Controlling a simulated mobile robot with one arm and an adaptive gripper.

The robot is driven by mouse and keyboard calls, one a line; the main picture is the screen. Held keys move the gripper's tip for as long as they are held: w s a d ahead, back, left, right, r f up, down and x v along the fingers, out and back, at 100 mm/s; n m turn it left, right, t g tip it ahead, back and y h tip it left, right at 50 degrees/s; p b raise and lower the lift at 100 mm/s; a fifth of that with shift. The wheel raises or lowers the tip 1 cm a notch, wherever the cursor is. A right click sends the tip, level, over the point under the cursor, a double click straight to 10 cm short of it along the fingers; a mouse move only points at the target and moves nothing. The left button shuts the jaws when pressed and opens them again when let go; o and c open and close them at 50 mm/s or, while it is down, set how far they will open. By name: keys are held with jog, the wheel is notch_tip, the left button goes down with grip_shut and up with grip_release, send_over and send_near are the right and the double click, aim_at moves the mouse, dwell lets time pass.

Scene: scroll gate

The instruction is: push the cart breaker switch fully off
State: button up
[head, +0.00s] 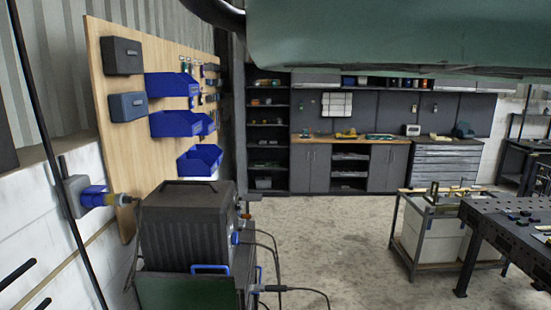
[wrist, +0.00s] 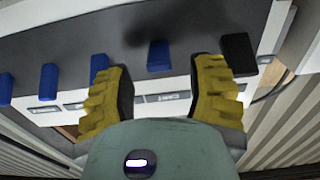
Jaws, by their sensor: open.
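In the wrist view, a row of blue switches and one black switch (wrist: 238,54) sits on a grey breaker panel (wrist: 128,54). The cart breaker switch (wrist: 158,56) is the blue one above a small label (wrist: 166,98) that seems to read CART upside down. My gripper (wrist: 162,72) is open, with its yellow fingers to either side of this switch and a gap on each side. The left finger partly covers a neighbouring blue switch (wrist: 98,65); the right finger is close to the black switch. Contact and depth cannot be told. The head view does not clearly show the panel or my fingers.
In the head view, a dark ribbed machine (head: 187,225) with cables stands in front of a wooden pegboard (head: 125,160) with blue bins (head: 175,124). A workbench (head: 510,215) and a cart (head: 435,235) stand right. The concrete floor (head: 330,230) between is open.

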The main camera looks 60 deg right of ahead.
jog(key=shift+x, duration=1.35)
jog(key=shift+c, duration=0.2)
grip_shut()
